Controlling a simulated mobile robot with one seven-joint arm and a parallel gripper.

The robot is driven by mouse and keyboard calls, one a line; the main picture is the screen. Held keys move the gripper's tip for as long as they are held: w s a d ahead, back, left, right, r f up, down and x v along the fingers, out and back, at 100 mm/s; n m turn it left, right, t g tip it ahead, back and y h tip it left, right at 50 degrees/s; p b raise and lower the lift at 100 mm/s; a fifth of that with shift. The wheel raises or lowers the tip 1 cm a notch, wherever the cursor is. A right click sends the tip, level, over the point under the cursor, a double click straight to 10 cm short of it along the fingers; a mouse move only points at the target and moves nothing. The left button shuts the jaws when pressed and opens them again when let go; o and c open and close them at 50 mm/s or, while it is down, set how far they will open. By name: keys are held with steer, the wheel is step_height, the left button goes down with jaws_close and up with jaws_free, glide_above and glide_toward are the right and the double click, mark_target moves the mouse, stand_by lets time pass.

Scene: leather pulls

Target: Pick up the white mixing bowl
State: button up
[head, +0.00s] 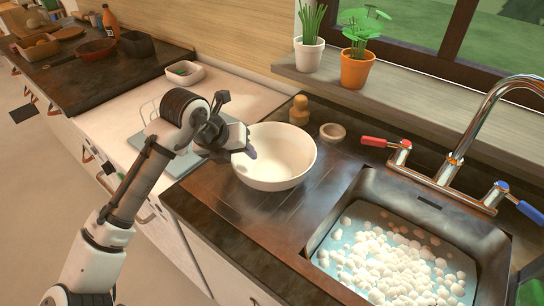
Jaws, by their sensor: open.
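The white mixing bowl (290,160) stands upright on the dark counter, left of the sink. It looks empty from this angle. My gripper (246,148) is at the bowl's left rim, reaching in from the left. It is open, and its fingers overlap the rim in this view. I cannot tell whether a finger touches the bowl. The part of the left rim behind the gripper is hidden.
The sink (361,190) holds foamy water to the right. A faucet (489,110) rises behind it. A wooden bottle (299,110) and a small round dish (332,132) stand close behind the bowl. Potted plants (357,67) sit on the sill. Counter in front of the bowl is clear.

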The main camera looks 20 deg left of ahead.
steer(key=shift+w+f, duration=0.15)
steer(key=shift+f, duration=0.15)
steer(key=c, duration=1.1)
steer(key=shift+r, duration=0.1)
